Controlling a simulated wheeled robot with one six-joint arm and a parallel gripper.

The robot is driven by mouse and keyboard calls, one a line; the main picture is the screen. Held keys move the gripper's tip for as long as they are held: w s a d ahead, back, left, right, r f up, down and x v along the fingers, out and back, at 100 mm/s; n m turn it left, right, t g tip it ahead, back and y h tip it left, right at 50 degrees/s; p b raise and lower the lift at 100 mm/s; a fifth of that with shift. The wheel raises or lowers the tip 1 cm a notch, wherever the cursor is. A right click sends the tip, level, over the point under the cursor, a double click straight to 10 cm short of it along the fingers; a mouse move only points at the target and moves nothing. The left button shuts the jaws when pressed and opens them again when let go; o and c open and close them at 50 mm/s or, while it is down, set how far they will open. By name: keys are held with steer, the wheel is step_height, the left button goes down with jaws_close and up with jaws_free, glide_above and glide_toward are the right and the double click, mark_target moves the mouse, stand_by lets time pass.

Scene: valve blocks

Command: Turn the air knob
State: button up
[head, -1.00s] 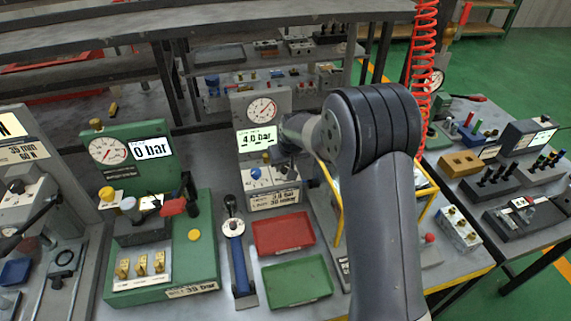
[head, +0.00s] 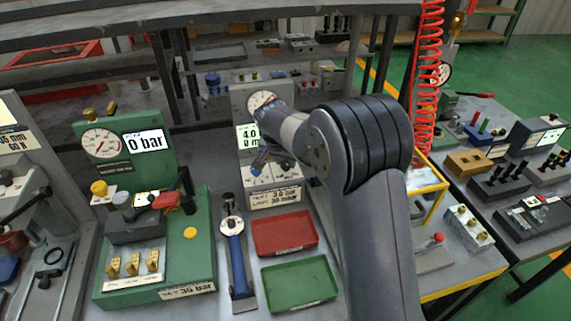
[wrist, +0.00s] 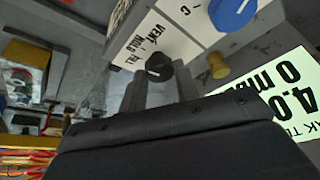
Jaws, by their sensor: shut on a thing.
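The grey test panel (head: 265,187) stands at the middle of the bench. In the wrist view it has a small black knob (wrist: 158,66) with a white pointer line, beside a label that seems to read VENT, HOLD, FILL. My gripper (wrist: 161,82) is shut on this black knob, one finger on each side. A larger blue knob (wrist: 233,12) sits above it in the picture, apart from the fingers. The lit display (wrist: 285,100) shows 4.0 and a line starting with 0. In the head view my arm hides the fingertips and part of the panel.
A brass knob (wrist: 218,65) is close to the fingers. A red tray (head: 284,234) and a green tray (head: 300,286) lie before the panel. A green test stand (head: 140,165) reading 0 bar is at left. A yellow frame (head: 432,205) stands at right.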

steer(key=shift+m, duration=0.5)
steer(key=o, duration=1)
steer(key=shift+r, duration=0.1)
steer(key=b+v, duration=0.1)
steer(key=v, duration=0.9)
steer(key=shift+a+r, duration=0.2)
steer(key=shift+r, duration=0.1)
steer(key=x, duration=1.1)
steer(key=shift+s+d+p, duration=0.15)
steer(key=shift+p, duration=0.2)
steer(key=shift+r+n, duration=0.1)
steer(key=shift+n, duration=0.2)
